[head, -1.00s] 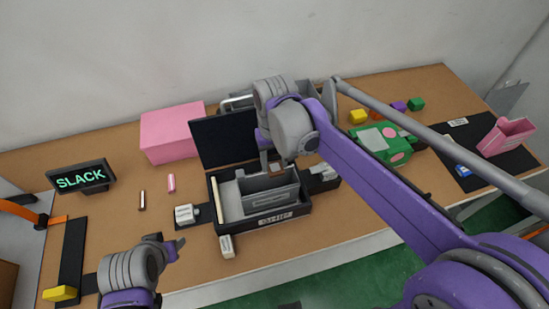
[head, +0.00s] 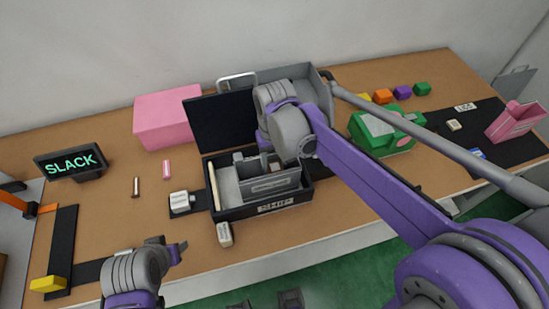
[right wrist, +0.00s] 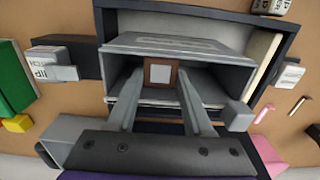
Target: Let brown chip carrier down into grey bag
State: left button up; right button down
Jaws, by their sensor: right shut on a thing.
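The brown chip carrier (right wrist: 161,73) is a small brown square with a pale middle. My right gripper (right wrist: 158,84) is shut on it, one finger on each side. In the right wrist view it is at the mouth of the grey bag (right wrist: 185,45); I cannot tell if it touches the bag's floor. In the head view the grey bag (head: 275,183) stands in a black box, below my right gripper (head: 268,158), and the carrier is mostly hidden. My left gripper (head: 170,249) is empty over the front left of the table; its opening is unclear.
The black box (head: 277,207) labelled SHIP has a raised lid (head: 220,122) behind the bag. A pink box (head: 165,118) and a SLACK sign (head: 72,161) stand left. A green case (head: 385,130) and a pink holder (head: 515,120) are right. Small blocks lie around the box.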

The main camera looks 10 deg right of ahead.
pick_arm(q)
jog(key=shift+s+f+b, duration=0.25)
jog(key=shift+f+b, duration=0.9)
jog(key=shift+f, duration=0.15)
jog(key=shift+s+f+b, duration=0.25)
jog(key=shift+f+b, duration=0.85)
jog(key=shift+f, duration=0.2)
pick_arm(e)
jog(key=shift+f, duration=3.4)
jog(key=shift+c, duration=1.1)
grip_release()
pick_arm(q)
jog(key=shift+w+r+p, duration=0.1)
jog(key=shift+r+p, duration=0.55)
pick_arm(e)
notch_tip(320, 180, up, 11)
jog(key=shift+f, duration=0.1)
